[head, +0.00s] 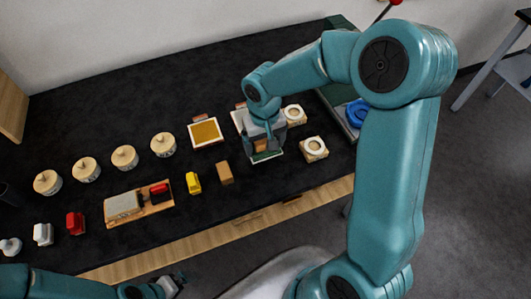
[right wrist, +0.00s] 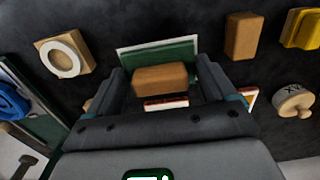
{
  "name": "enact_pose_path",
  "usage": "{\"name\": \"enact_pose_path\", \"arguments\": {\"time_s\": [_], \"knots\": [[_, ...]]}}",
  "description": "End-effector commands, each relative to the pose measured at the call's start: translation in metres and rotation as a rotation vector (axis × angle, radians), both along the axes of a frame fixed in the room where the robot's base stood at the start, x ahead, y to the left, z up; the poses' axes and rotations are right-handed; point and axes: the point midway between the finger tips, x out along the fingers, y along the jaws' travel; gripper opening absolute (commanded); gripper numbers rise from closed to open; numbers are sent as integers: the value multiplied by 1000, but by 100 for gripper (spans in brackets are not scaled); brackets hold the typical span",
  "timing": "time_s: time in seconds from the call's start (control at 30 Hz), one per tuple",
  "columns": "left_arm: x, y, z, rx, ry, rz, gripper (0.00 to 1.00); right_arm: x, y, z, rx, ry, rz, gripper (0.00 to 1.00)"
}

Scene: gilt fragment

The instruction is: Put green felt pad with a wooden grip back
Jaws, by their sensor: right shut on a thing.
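My right gripper (head: 262,146) is shut on the wooden grip of the green felt pad. In the right wrist view the grip, a tan block (right wrist: 160,79), sits between the two fingers. A green surface (right wrist: 165,54) with a pale rim shows just beyond the block. In the head view the gripper is over a pale-edged panel (head: 239,118), and the hand hides much of it. I cannot tell whether the pad touches the panel. My left gripper (head: 168,287) is low at the bottom edge, away from these things, and its jaws are unclear.
White ring blocks (head: 314,149) stand right of the hand. A tan block (head: 225,173) and a yellow piece (head: 193,183) lie to its left. A gold-filled frame (head: 205,133) and several round lidded pots (head: 163,145) are further left. The back of the black table is clear.

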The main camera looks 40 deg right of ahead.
Motion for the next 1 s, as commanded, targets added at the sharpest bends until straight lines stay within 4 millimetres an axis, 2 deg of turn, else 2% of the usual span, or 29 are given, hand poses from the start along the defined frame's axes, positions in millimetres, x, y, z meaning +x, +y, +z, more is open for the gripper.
{"name": "enact_pose_path", "arguments": {"time_s": [0.43,0.87,0.9,0.93,1.0], "knots": [[0,0,4,0,0,0,100,-1,-3,-59,0,3,-1,60],[0,0,-2,0,0,0,100,0,-3,-67,0,-2,-1,60],[0,0,-2,0,0,0,100,0,-3,-67,0,-1,-1,88],[0,0,0,0,0,0,100,0,-3,-66,0,-1,-1,98],[0,0,0,0,0,0,100,0,-3,-66,0,-1,-1,100]]}}
